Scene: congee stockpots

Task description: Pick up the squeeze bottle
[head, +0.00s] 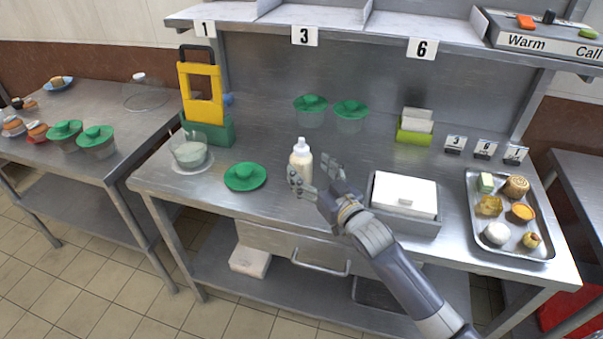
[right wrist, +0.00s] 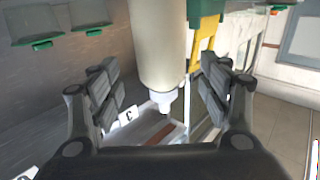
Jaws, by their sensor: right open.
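The squeeze bottle (head: 301,160), cream-coloured with a white nozzle cap, stands upright on the steel counter in the head view. My right gripper (head: 316,178) is open at the bottle, with one finger in front of the bottle's lower part and the other to its right. In the right wrist view the bottle (right wrist: 160,50) is between the two open fingers of the gripper (right wrist: 160,95), with visible gaps on both sides. The bottle's lower front is partly hidden by a finger in the head view. My left gripper is not in view.
A green lid (head: 245,177) lies left of the bottle, and a glass bowl (head: 189,153) stands farther left. A steel container with white contents (head: 404,195) is to the right, beside a food tray (head: 555,215). Two green-lidded containers (head: 330,108) stand behind. A shelf (head: 380,30) overhangs the back.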

